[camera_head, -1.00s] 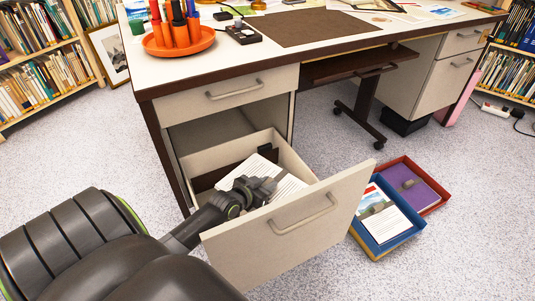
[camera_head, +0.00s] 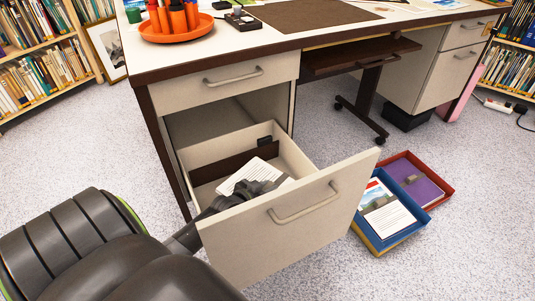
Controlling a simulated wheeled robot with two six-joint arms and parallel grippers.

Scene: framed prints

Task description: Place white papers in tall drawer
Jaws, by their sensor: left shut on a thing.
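The tall lower drawer (camera_head: 285,222) of the desk is pulled wide open, its front panel facing me. My left gripper (camera_head: 268,187) reaches over the drawer's left side and down inside it, partly hidden behind the front panel. It is shut on white papers (camera_head: 243,174), which carry dark print and lie tilted inside the drawer. Their lower part is hidden by the gripper and panel. Another printed white sheet with a picture (camera_head: 391,221) lies in a blue tray (camera_head: 366,236) on the floor. My right gripper is not in view.
A red tray (camera_head: 444,193) with a purple folder (camera_head: 414,182) stands beside the blue one. The shallow upper drawer (camera_head: 226,88) is shut above the open one. An orange dish (camera_head: 176,33) stands on the desk. Carpet is clear at the right.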

